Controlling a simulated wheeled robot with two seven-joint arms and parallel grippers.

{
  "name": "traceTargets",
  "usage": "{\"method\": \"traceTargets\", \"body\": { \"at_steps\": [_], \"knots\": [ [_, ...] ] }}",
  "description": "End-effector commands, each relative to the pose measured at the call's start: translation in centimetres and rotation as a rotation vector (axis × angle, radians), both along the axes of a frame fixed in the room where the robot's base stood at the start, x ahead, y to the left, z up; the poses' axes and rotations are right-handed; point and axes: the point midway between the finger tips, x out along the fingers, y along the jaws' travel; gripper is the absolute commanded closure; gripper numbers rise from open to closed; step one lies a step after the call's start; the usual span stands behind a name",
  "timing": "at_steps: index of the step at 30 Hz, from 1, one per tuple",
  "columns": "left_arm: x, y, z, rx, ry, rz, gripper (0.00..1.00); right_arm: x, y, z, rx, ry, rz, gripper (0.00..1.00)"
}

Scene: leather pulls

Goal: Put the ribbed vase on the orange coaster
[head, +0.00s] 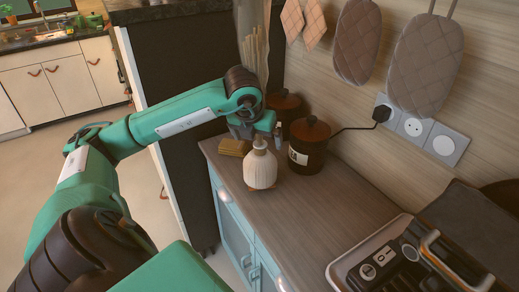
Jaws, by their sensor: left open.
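The ribbed vase (260,169), cream-white with a narrow neck, stands upright near the far end of the wooden counter. My left gripper (257,135) is open just behind and above the vase's neck, with one finger to each side. I cannot tell if it touches the vase. A flat orange-brown piece with ridges (234,148) lies left of the vase; I cannot tell whether it is the orange coaster. My right gripper is out of view.
A dark brown lidded canister (309,146) stands close right of the vase, with another canister (284,106) behind it. A toaster (405,262) sits at the front right. The counter (310,215) between is clear. Sockets (414,126) and hanging mitts line the wall.

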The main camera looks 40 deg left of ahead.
Motion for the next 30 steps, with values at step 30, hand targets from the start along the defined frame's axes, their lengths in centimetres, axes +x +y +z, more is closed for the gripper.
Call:
{"method": "traceTargets", "body": {
  "at_steps": [30],
  "knots": [
    [-1.2,-0.5,3.1,0.0,0.001,0.0,0.0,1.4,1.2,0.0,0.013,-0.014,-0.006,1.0]
  ]
}}
